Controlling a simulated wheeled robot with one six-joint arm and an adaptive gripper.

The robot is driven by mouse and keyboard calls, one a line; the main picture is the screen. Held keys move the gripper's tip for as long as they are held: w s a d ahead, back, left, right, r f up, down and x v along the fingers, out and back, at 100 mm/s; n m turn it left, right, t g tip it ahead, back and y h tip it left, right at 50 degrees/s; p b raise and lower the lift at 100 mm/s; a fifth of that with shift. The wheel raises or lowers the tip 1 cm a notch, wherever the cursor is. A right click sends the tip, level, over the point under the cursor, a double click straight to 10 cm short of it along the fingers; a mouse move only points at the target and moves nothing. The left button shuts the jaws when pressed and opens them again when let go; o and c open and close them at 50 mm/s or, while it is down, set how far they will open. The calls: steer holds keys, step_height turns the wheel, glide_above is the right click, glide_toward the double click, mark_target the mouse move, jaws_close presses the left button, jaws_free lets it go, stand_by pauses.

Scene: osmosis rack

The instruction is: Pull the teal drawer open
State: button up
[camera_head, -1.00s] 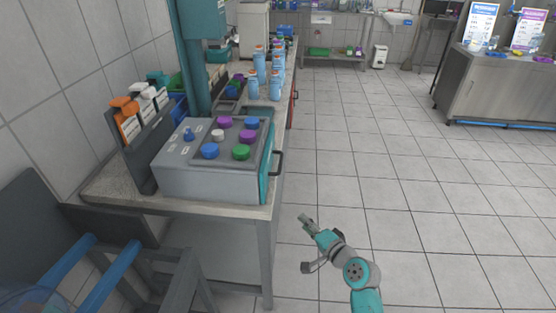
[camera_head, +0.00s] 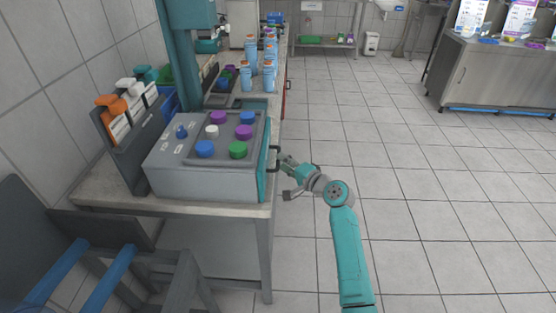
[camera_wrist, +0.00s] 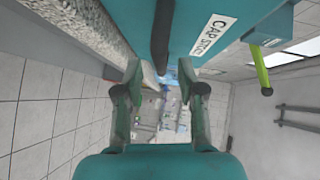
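The teal drawer (camera_head: 263,172) is the right-hand front of a grey box on the bench and looks closed. Its dark handle (camera_head: 274,161) stands out from that face. In the wrist view the teal front (camera_wrist: 240,15) carries a white "CAP STOCK" label, and the dark handle (camera_wrist: 163,35) runs down toward the gap between my fingertips. My gripper (camera_head: 283,162) is beside the handle. In the wrist view its two fingers (camera_wrist: 160,78) are apart, with no clear contact on the handle. I cannot tell whether the handle lies fully between them.
The grey box (camera_head: 170,175) has several coloured caps on top. The stone bench edge (camera_wrist: 75,25) runs close to my gripper. A rack of bottles (camera_head: 130,120) stands left of the box, and blue bottles (camera_head: 246,78) stand behind. The tiled floor (camera_head: 430,210) on the right is clear.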

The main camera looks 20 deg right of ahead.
steer(key=shift+x, duration=1.65)
jaws_close()
